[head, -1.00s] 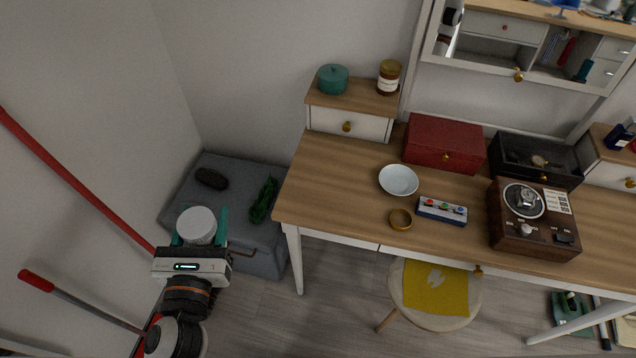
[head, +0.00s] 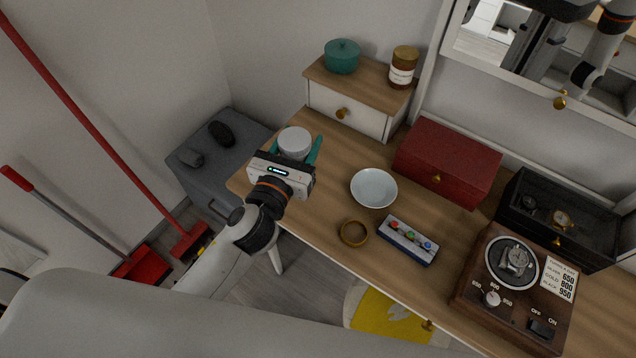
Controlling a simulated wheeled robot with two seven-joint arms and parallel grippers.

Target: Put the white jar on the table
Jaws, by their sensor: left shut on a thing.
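The white jar (head: 295,142) is held between the teal fingers of my left gripper (head: 296,148), which is shut on it. In the head view the jar and gripper show over the left end of the wooden table (head: 325,215). I cannot tell whether the jar touches the tabletop, as the gripper body hides its lower part. My right gripper does not show.
A white bowl (head: 374,188), a brass ring (head: 353,233) and a button box (head: 408,240) lie right of the jar. A small drawer unit (head: 345,112) stands behind it. A red box (head: 447,161) and a brown device (head: 516,285) stand farther right.

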